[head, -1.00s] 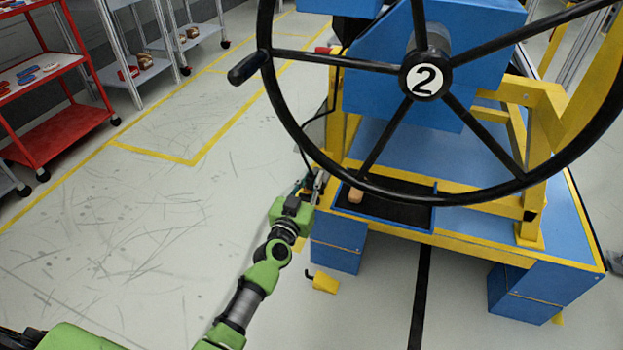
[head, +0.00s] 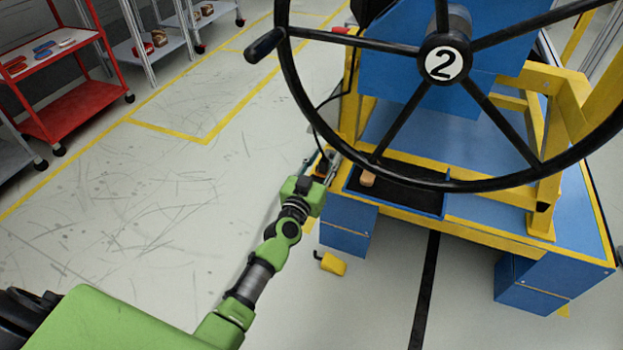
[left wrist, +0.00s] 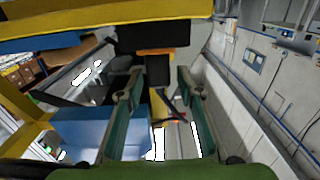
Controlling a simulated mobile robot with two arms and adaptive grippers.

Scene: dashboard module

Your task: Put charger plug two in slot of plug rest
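My left gripper (head: 332,163) is at the left front edge of the blue and yellow dashboard module, beside a black tray. In the left wrist view its two fingers (left wrist: 158,98) stand apart, open. Between and beyond them is a black block with an orange strip (left wrist: 158,66); I cannot tell whether it is the charger plug or part of the plug rest. The fingers show gaps on both sides of it. A black cable (head: 318,118) runs down toward the gripper in the head view. The plug's number and the slot cannot be made out. My right gripper is not in view.
A large black steering wheel marked 2 (head: 380,152) stands over the module (head: 490,222). A tan-handled item (head: 367,179) lies in the black tray (head: 410,190). A yellow part (head: 333,264) is low at the module's left front. A red cart (head: 75,98) is far left; the floor between is clear.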

